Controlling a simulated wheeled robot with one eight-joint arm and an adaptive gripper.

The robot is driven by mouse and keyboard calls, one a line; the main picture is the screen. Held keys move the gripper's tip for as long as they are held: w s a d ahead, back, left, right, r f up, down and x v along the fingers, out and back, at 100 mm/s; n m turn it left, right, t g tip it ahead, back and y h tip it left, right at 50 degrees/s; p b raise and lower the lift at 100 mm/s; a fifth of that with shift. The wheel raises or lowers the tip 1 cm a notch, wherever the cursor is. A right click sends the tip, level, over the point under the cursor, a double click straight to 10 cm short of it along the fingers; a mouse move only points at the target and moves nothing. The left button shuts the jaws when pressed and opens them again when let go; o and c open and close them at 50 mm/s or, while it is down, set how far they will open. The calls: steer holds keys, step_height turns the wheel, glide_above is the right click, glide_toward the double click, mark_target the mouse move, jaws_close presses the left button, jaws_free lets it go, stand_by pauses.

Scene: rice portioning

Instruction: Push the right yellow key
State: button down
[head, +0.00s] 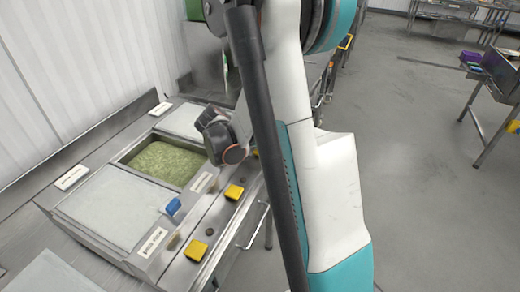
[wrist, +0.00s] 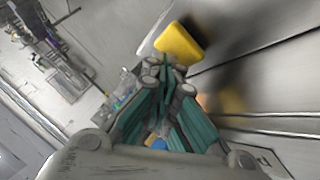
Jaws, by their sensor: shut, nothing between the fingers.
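In the head view a yellow key (head: 196,249) sits at the near end of the steel counter's front strip, and another yellow key (head: 234,192) sits farther along it. A small yellow patch (head: 255,153) shows beyond, mostly hidden by my arm. In the wrist view my gripper (wrist: 166,66) is shut and empty, its fingertips close to a yellow key (wrist: 181,42). I cannot tell whether they touch, or which key this is. In the head view my arm hides the fingertips.
The steel counter holds an open bin of green food (head: 163,164) and a closed lid (head: 110,205) with a blue handle (head: 173,206). White labels (head: 152,242) lie along the counter. A corrugated wall (head: 75,60) stands behind it.

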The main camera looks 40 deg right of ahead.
steer(key=shift+r, duration=0.2)
steer(key=shift+r+p, duration=2.05)
steer(key=shift+r, duration=0.9)
steer(key=shift+f, duration=0.1)
steer(key=s+a+r+n+t+y+b, duration=0.1)
steer(key=s+a, duration=0.4)
steer(key=a, duration=0.5)
steer(key=s+a+r+n+t+y+b, duration=0.1)
steer(key=s+a+r+n+t+y, duration=0.2)
steer(key=a, duration=0.7)
steer(key=s+a+r+n+t+y+b, duration=0.1)
steer(key=s+a+r+n+t+y, duration=0.1)
steer(key=s+a+r+n+y, duration=0.2)
steer(key=s+a+y, duration=0.1)
steer(key=s+a, duration=0.2)
steer(key=a, duration=0.4)
steer(key=shift+r, duration=0.1)
